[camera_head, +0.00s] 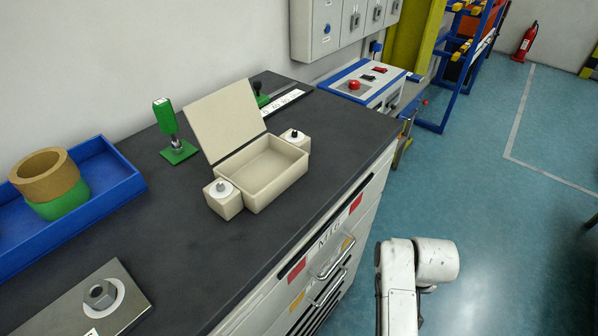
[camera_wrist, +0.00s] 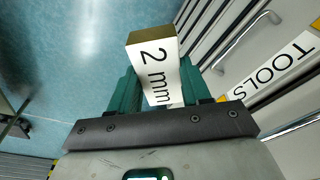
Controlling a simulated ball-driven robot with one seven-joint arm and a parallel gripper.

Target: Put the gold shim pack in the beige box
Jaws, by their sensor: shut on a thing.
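The gold shim pack (camera_wrist: 151,37) shows in the wrist view, with a gold edge and a white face marked "2 mm". My gripper (camera_wrist: 160,86) has its green fingers shut on the pack, one on each side. The pack is held out beside the drawer front, above the blue floor. The beige box (camera_head: 262,173) stands on the dark bench top in the head view. Its lid is raised at the back and the inside looks empty. My gripper and the pack are out of the head view, where only part of my white arm shows at the bottom right.
Small beige blocks with knobs flank the box. A green-handled tool (camera_head: 168,128) stands behind it to the left. A blue tray (camera_head: 112,180) holds gold and green rings (camera_head: 47,175). A metal plate with a nut (camera_head: 99,294) lies front left. Drawer handles (camera_head: 335,260) project below the bench edge.

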